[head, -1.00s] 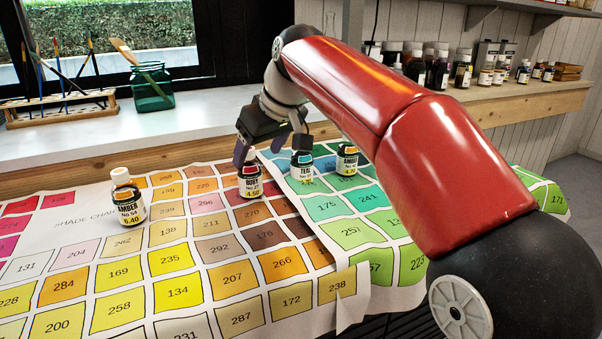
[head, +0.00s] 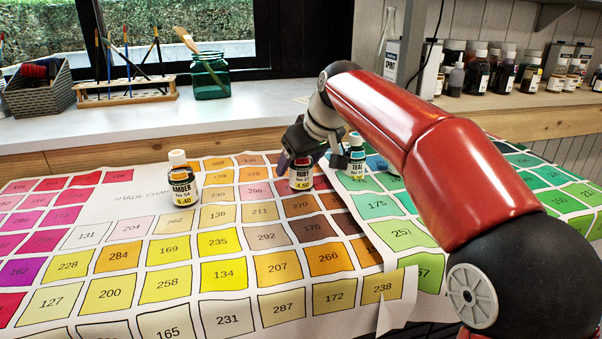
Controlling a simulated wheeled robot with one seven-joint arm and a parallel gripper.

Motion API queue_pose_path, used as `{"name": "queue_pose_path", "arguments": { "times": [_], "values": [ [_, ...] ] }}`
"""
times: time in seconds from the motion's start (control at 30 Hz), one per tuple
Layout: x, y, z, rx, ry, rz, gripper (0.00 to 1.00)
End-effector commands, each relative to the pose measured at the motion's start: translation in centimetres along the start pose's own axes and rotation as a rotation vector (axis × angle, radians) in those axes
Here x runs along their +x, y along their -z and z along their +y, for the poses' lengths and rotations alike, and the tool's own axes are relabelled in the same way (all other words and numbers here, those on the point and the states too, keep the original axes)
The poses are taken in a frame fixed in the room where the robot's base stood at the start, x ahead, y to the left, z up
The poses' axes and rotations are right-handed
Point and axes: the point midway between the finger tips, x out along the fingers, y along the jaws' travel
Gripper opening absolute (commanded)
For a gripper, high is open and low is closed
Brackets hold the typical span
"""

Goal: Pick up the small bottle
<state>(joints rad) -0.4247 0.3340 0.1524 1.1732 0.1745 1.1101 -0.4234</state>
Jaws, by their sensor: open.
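Small labelled bottles stand upright on the colour chart (head: 120,225). The Amber bottle (head: 184,188), with a white cap, stands apart at the left. The Ruby bottle (head: 301,180), with a red band on its label, stands at the chart's middle. The Teal bottle (head: 356,165) stands to its right, partly behind my gripper. My gripper (head: 312,163) is open and low over the Ruby bottle, one finger at each side in the picture. It covers the bottle's top. Whether a finger touches the bottle, I cannot tell.
A brush rack (head: 127,92), a green glass jar (head: 209,78) and a grey basket (head: 38,90) stand on the sill behind. Several dark bottles (head: 503,75) line the shelf at the right. The chart is clear in front of the bottles.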

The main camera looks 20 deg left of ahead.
Motion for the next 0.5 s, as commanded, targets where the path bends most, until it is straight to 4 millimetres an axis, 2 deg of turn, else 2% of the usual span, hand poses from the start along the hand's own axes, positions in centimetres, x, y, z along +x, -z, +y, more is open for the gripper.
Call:
{"name": "queue_pose_path", "arguments": {
  "times": [0.07, 0.4, 0.5],
  "values": [
    [-0.03, 0.0, 0.02, 0.0, 0.0, 0.0, 0.67],
    [-0.06, 0.0, 0.03, 0.0, 0.0, 0.0, 0.22],
    [-0.09, 0.02, 0.03, 0.0, -0.001, 0.001, 0.2]
  ]
}}
